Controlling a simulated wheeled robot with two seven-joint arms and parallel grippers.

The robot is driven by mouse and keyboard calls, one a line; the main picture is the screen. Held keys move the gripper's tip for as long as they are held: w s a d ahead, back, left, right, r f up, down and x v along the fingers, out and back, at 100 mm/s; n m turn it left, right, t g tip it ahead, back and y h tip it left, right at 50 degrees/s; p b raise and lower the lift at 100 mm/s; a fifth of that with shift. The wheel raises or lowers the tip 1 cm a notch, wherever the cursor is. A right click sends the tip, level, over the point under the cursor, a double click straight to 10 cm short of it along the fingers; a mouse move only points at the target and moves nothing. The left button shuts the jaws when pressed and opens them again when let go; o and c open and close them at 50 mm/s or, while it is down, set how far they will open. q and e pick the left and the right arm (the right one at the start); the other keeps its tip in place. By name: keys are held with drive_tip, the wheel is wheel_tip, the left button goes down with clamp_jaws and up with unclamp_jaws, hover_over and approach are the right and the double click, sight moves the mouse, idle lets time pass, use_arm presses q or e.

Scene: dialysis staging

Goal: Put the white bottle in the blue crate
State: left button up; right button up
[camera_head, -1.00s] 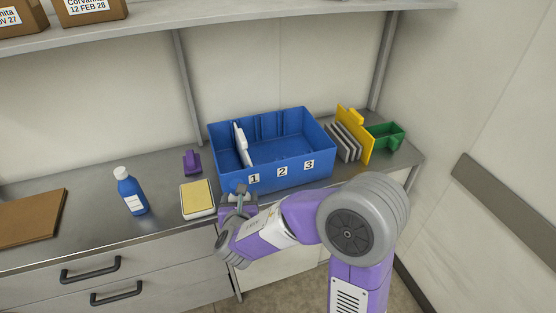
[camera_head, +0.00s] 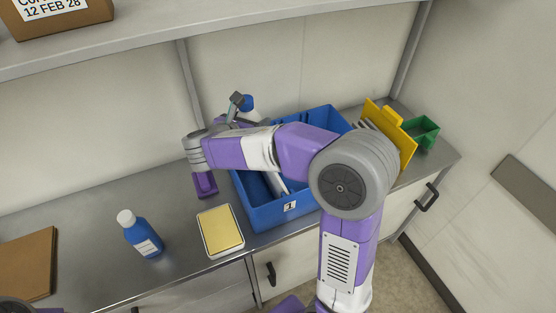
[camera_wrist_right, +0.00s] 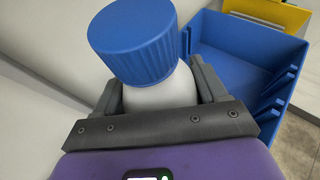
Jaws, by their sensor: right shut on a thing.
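The white bottle has a ribbed blue cap. In the right wrist view, its white body (camera_wrist_right: 162,96) sits between the two dark fingers of my right gripper (camera_wrist_right: 165,90), which is shut on it. The bottle looks tilted. The blue crate (camera_head: 262,218) stands on the counter, partly hidden by my right arm. A white panel stands inside it near label 1. The crate also shows in the right wrist view (camera_wrist_right: 235,45). My left gripper is out of view.
A blue bottle with a white cap (camera_head: 142,237) stands on the left. A shelf (camera_head: 200,32) hangs above.

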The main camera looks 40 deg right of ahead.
drive_tip(key=f, duration=0.1)
drive_tip(key=f+b, duration=0.1)
drive_tip(key=f, duration=0.2)
drive_tip(key=shift+s+f, duration=0.25)
drive_tip(key=shift+f, duration=0.05)
wheel_tip(320, 180, down, 5)
drive_tip(key=shift+b, duration=1.15)
